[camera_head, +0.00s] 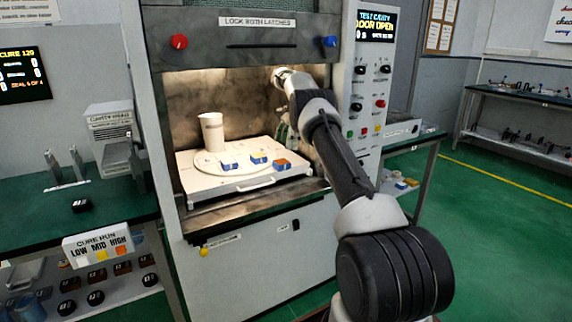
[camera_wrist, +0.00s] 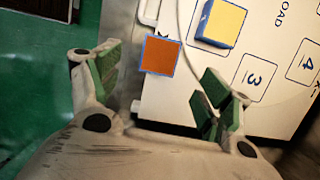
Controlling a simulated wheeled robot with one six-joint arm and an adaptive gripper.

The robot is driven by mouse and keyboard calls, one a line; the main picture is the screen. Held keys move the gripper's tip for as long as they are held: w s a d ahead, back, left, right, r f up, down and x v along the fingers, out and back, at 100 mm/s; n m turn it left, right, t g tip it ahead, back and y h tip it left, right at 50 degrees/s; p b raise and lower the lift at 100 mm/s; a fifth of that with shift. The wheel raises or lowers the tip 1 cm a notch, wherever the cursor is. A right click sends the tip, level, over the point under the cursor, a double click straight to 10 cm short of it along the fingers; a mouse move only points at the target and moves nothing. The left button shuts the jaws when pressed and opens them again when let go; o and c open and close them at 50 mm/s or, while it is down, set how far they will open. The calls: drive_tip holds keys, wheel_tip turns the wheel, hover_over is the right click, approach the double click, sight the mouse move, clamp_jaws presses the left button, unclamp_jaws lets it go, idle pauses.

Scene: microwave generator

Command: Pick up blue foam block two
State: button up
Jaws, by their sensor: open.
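Several small blue-sided blocks sit on the white tray in the lit cavity. One has an orange top (camera_head: 281,165) and lies nearest the tray's right front; it also shows in the wrist view (camera_wrist: 161,55). One with a yellow top (camera_head: 259,158) is just behind and left of it, and it shows in the wrist view (camera_wrist: 221,23). A third blue block (camera_head: 229,164) is further left. I cannot tell which is block two. My gripper (camera_wrist: 160,85) is open and empty, its green pads on either side of the orange-topped block's line, short of it. In the head view it is partly hidden by my arm.
The white tray (camera_head: 195,185) carries a round plate and a tall pale cylinder (camera_head: 211,132) at the left. The cavity walls and ceiling enclose my arm. A green bench (camera_head: 35,215) stands to the left.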

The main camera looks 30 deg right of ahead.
sight(282, 161)
drive_tip(key=shift+a+f+n, duration=0.25)
drive_tip(key=shift+f+n, duration=0.05)
drive_tip(key=shift+f, duration=0.55)
drive_tip(key=x, duration=0.6)
drive_tip(key=shift+w+d+f, duration=0.1)
drive_tip(key=shift+d, duration=0.05)
drive_tip(key=shift+c, duration=0.2)
drive_tip(key=c, duration=0.7)
